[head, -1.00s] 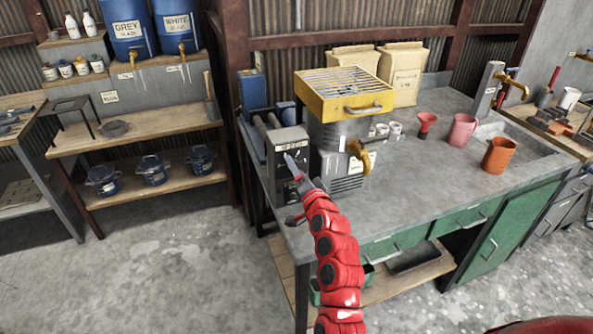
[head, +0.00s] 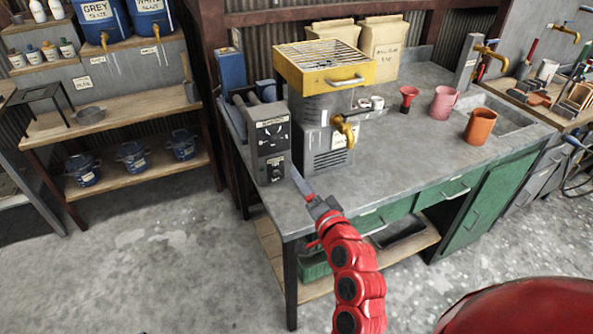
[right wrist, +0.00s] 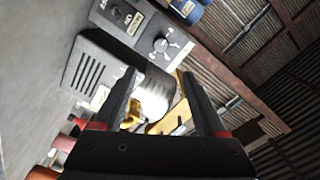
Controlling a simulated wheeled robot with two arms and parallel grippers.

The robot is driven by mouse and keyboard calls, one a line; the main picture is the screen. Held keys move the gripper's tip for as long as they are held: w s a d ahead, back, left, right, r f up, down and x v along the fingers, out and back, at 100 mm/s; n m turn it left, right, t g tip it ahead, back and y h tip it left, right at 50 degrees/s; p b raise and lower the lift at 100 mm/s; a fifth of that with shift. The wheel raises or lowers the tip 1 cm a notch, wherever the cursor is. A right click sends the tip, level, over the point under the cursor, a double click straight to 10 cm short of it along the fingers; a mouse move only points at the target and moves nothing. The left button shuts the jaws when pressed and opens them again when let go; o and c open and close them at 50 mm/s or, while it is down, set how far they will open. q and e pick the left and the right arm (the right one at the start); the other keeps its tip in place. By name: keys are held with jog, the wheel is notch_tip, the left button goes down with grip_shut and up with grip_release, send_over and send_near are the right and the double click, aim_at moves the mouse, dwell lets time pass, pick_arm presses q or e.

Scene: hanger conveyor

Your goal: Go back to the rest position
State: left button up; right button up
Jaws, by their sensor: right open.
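My right gripper (head: 303,188) shows in the head view at the end of my red arm, seen nearly edge-on. It is in front of the grey workbench (head: 400,185), just right of and below the control box with a dial (head: 272,140). In the right wrist view my right gripper (right wrist: 165,88) has its two dark fingers spread, with nothing held between them. Behind them show a metal cylinder (right wrist: 155,98) and a yellow tap (right wrist: 135,122), out of grasp. My left gripper is in neither current view.
A grey machine with a yellow grated tray (head: 325,70) stands on the bench behind the gripper. A red funnel (head: 408,98), a pink mug (head: 443,103) and an orange mug (head: 480,126) stand to its right. Shelves (head: 110,117) stand at the left. The concrete floor (head: 165,265) is clear.

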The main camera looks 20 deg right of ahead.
jog(key=shift+s, duration=0.6)
jog(key=shift+d, duration=0.1)
